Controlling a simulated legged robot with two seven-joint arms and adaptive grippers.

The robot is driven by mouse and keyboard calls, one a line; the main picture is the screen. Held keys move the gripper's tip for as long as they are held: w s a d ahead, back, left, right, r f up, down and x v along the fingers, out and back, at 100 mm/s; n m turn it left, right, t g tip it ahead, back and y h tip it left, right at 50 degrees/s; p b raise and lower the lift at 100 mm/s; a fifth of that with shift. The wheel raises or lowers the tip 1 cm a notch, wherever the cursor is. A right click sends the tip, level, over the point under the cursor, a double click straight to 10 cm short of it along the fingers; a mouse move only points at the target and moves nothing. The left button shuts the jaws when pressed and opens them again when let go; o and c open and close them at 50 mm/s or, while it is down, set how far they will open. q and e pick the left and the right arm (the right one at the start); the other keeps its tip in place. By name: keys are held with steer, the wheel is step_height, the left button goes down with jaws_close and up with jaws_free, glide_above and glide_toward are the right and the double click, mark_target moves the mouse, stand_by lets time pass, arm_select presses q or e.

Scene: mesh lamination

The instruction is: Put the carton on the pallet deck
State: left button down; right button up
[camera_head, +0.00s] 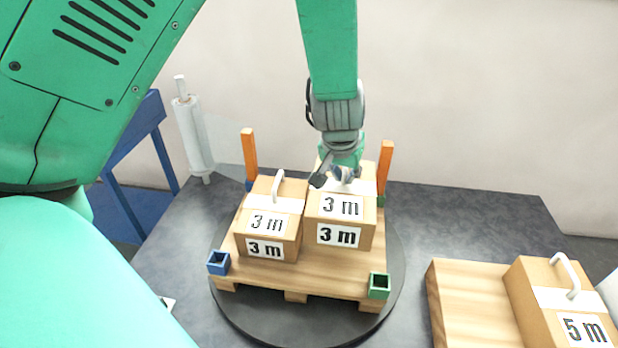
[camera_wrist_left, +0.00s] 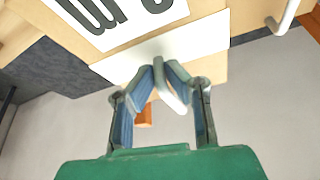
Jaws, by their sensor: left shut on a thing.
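My left gripper (camera_head: 342,176) is shut on the white handle of a brown carton (camera_head: 325,212) labelled "3 m". This carton is upright over the right half of the wooden pallet deck (camera_head: 320,270); I cannot tell whether its base touches the deck. A second "3 m" carton (camera_head: 252,237) stands on the deck close to its left, its white handle free. In the left wrist view the fingertips (camera_wrist_left: 168,78) meet at the handle (camera_wrist_left: 172,98), above the carton's white top label (camera_wrist_left: 205,38). The carton's far side is hidden by my gripper.
The pallet sits on a dark round turntable (camera_head: 392,285). Orange posts (camera_head: 249,155) rise at its back corners; blue (camera_head: 219,262) and green (camera_head: 379,285) sockets mark the front ones. A "5 m" carton (camera_head: 540,300) is on a wooden board (camera_head: 455,300) at right. A film roll (camera_head: 192,135) stands behind left.

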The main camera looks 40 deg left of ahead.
mark_target(345, 187)
arm_select(q)
steer(key=f, duration=0.1)
steer(key=f+b, duration=0.1)
steer(key=f, duration=0.2)
steer(key=shift+w+d, duration=0.1)
steer(key=shift+d, duration=0.15)
steer(key=f, duration=0.1)
steer(key=a+f+b, duration=0.1)
steer(key=f, duration=0.1)
steer(key=f+b, duration=0.1)
steer(key=shift+a+f, duration=0.15)
steer(key=shift+a, duration=0.1)
steer(key=shift+d, duration=0.5)
steer(key=c, duration=1.6)
jaws_free()
steer(key=shift+d+r, duration=0.15)
steer(key=shift+r, duration=0.05)
steer(key=shift+a, duration=0.35)
steer(key=shift+r+p, duration=0.3)
steer(key=shift+r, duration=0.05)
steer(key=p+v, duration=0.3)
steer(key=v, duration=0.8)
steer(key=shift+d+p, duration=0.2)
steer(key=shift+p, duration=0.2)
steer(key=shift+s+a+r, duration=0.1)
steer(key=shift+s+r, duration=0.05)
steer(key=shift+s, duration=0.1)
arm_select(e)
steer(key=shift+d+r, duration=0.15)
steer(key=shift+r, duration=0.2)
